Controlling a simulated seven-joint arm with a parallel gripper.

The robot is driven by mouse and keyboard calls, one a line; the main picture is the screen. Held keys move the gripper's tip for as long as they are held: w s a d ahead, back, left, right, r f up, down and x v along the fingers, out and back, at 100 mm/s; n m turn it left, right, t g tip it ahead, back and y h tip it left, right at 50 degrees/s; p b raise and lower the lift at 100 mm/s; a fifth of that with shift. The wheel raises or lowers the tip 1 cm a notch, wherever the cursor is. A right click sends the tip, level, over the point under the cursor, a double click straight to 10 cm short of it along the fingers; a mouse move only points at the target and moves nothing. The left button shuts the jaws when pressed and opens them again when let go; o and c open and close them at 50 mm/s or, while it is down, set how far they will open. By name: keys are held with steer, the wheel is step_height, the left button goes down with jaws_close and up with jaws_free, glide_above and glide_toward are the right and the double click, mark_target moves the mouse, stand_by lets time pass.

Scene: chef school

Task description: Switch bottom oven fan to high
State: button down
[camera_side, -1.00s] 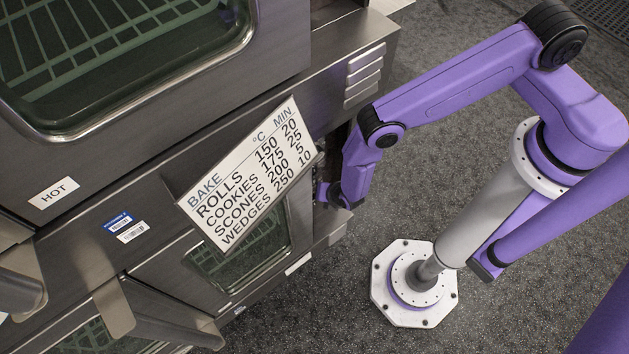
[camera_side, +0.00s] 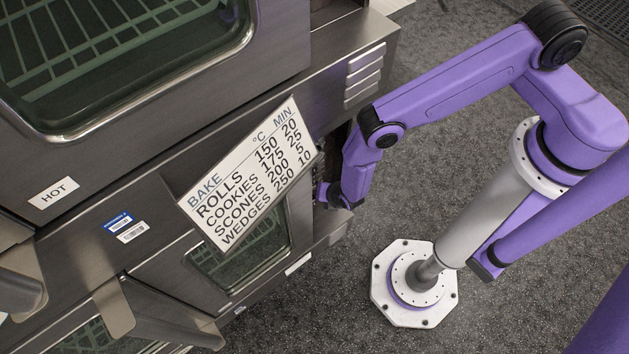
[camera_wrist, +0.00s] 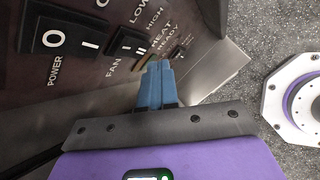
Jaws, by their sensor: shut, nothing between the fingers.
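In the wrist view, the dark control panel carries the fan switch (camera_wrist: 128,43), a black rocker marked I and II, with the label FAN below and LOW and HIGH above. My gripper (camera_wrist: 157,68) shows there with its blue fingers shut together and empty, close to the panel just right of the fan switch, below the HEAT READY label. I cannot tell if the fingertips touch the panel. In the side view, my wrist (camera_side: 344,190) is beside the lower oven (camera_side: 160,275); the fingers and switches are hidden.
The power switch (camera_wrist: 66,38), marked O and I, is left of the fan switch. A baking chart sign (camera_side: 250,175) hangs in front of the oven. Door handles (camera_side: 150,315) stick out at lower left. Open floor (camera_side: 310,310) lies right of the ovens.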

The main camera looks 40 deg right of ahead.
steer(key=shift+w, duration=0.1)
stand_by(0.6)
steer(key=shift+w, duration=0.3)
steer(key=shift+w+f, duration=0.1)
steer(key=shift+w, duration=0.2)
stand_by(0.6)
steer(key=shift+s, duration=0.1)
steer(key=shift+s, duration=0.65)
steer(key=shift+s, duration=0.1)
steer(key=shift+s+r, duration=0.2)
steer(key=shift+s, duration=1)
steer(key=shift+s+r, duration=0.2)
steer(key=shift+s, duration=1)
